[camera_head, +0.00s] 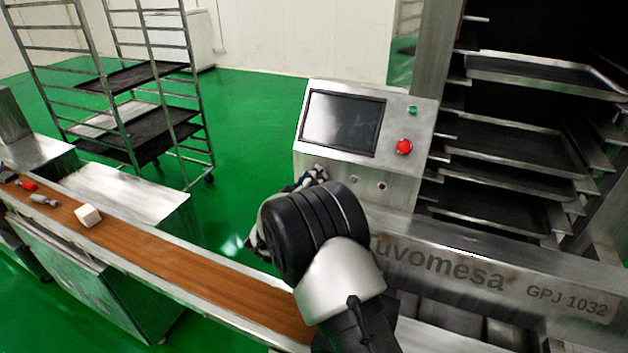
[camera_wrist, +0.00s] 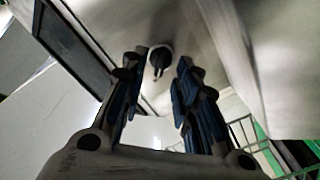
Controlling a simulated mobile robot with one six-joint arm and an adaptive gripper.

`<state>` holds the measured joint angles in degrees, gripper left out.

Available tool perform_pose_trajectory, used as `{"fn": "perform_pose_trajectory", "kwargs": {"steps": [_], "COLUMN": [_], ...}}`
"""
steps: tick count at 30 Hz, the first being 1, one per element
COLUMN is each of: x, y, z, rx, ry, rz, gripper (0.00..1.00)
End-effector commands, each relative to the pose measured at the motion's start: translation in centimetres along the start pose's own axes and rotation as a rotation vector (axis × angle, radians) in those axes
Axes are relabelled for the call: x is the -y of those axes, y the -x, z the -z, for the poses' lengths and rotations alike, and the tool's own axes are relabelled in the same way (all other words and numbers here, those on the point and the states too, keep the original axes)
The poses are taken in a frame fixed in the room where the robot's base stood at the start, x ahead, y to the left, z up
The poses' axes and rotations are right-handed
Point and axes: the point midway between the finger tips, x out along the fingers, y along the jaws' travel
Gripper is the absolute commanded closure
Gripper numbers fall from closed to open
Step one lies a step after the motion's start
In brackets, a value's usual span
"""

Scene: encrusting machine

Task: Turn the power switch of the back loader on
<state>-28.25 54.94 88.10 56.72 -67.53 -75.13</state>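The back loader's control panel (camera_head: 420,180) has a dark screen (camera_head: 343,123), a green button (camera_head: 412,111), a red knob (camera_head: 404,147) and two small controls (camera_head: 354,179) below. In the wrist view a round switch with a dark handle (camera_wrist: 159,58) sits on the metal panel. My gripper (camera_head: 317,175) is at the panel's lower left, and its fingers seem to cover this switch in the head view. In the wrist view my gripper (camera_wrist: 163,65) is open, with the switch showing in the gap between the fingertips. I cannot tell whether the fingers touch it.
A conveyor belt (camera_head: 180,255) with a pale block (camera_head: 88,216) runs at the left. Shelves with dark trays (camera_head: 515,150) stand right of the panel. A tray rack (camera_head: 200,120) stands behind on open green floor. A labelled metal beam (camera_head: 480,270) runs below the panel.

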Motion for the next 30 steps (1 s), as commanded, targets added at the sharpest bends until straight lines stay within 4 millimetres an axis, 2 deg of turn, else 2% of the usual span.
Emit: {"fn": "perform_pose_trajectory", "kwargs": {"steps": [5,14,26,30], "x": [0.04,0.00,-0.01,-0.01], "y": [-1.27,-1.42,-1.39,-1.39], "z": [-0.04,0.01,0.02,0.02], "rx": [-0.001,-0.001,-0.001,-0.001], "ry": [0.002,0.002,0.001,0.001], "rz": [0.000,0.001,0.000,0.000], "gripper": [0.72,0.72,0.99,1.00]}}
